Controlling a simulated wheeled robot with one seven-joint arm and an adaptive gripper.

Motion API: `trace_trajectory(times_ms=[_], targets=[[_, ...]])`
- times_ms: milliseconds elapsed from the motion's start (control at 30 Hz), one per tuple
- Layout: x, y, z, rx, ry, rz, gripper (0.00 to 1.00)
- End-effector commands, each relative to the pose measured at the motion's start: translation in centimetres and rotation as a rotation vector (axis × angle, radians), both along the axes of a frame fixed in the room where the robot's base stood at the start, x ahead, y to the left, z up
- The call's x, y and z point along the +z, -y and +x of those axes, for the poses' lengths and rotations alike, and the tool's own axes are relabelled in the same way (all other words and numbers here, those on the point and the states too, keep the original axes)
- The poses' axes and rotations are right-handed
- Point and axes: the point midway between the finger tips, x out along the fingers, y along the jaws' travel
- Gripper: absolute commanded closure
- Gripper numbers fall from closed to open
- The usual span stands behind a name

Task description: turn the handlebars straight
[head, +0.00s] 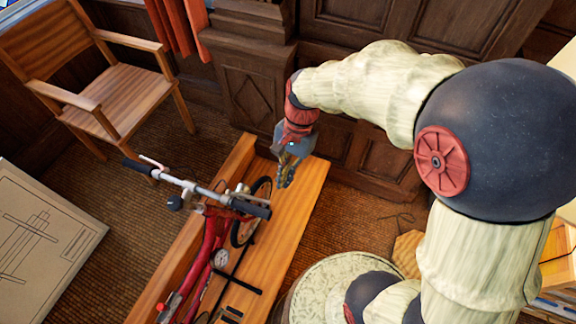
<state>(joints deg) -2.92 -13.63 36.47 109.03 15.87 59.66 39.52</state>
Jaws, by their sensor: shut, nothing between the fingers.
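A red bicycle (212,239) stands at the centre left, seen from above. Its silver handlebars (196,188) run from upper left to lower right, with a dark grip at each end. The front wheel (251,213) shows partly below the right grip. Its exact angle to the frame is hard to tell. My gripper (285,178) hangs fingers down, just above and to the right of the right grip in the picture. It is shut and empty, and appears apart from the handlebars.
The bicycle is by a long wooden bench or platform (298,211). A wooden armchair (95,85) stands at upper left. A drafting board (45,235) with a drawing lies at left. Dark wood panelling (350,150) closes off the back. A round patterned top (325,290) is at lower right.

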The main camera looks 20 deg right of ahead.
Motion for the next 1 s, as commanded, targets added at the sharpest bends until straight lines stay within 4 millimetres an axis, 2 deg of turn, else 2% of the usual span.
trace_trajectory(times_ms=[133,300,433,867,1000], targets=[[-2.8,-0.7,-0.6,0.002,-0.003,0.0,1.0],[-2.8,-2.5,-2.3,0.004,0.001,-0.001,1.0],[-3.0,-3.2,-2.9,0.002,0.001,0.0,1.0],[-3.1,-3.4,-3.2,0.0,0.001,0.0,1.0],[-3.4,-3.6,-3.9,-0.026,0.008,0.009,1.0]])
